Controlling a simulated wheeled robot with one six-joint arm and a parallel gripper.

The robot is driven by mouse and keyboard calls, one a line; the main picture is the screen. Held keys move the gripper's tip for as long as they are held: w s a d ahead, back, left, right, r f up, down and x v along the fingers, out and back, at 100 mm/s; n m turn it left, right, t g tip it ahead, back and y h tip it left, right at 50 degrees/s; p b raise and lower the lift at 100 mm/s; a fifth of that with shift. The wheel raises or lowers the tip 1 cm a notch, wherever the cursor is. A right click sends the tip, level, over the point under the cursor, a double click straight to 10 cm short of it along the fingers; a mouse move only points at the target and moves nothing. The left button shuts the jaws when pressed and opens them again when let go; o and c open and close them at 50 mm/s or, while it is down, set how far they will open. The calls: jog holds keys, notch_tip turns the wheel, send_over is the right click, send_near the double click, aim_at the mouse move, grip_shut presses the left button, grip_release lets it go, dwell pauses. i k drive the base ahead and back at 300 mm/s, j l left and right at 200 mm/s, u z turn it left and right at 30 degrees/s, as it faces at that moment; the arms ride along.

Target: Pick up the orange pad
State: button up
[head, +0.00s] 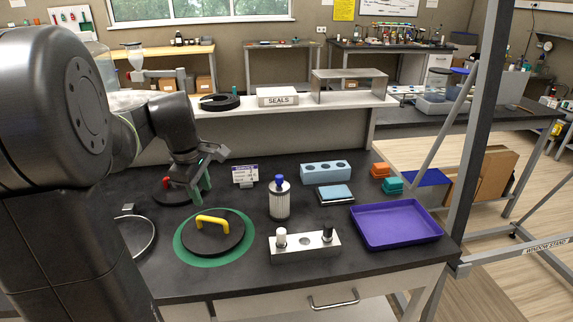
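The orange pad (380,169) is a small block-like piece at the back right of the dark bench. It sits just behind a teal pad (392,185). My gripper (190,188) is far to the left of it, pointing down over the left part of the bench. It is near a dark disc (172,197) with red and green parts around it. Whether the fingers are apart or closed is not clear at this size. No orange piece shows at my gripper.
A purple tray (436,232) lies in front of the teal pad. A light-blue block with holes (326,172), a dark-topped box (335,195), a blue-capped cylinder (279,202) and a metal holder (300,252) stand mid-bench. A yellow-handled disc (231,237) is at left. A metal post (474,130) rises on the right.

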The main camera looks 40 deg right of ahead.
aim_at(381, 170)
jog(key=k+l+z, duration=0.15)
jog(key=l+z, duration=0.15)
jog(key=l, duration=0.85)
jog(key=l+z, duration=0.25)
jog(key=l, duration=0.9)
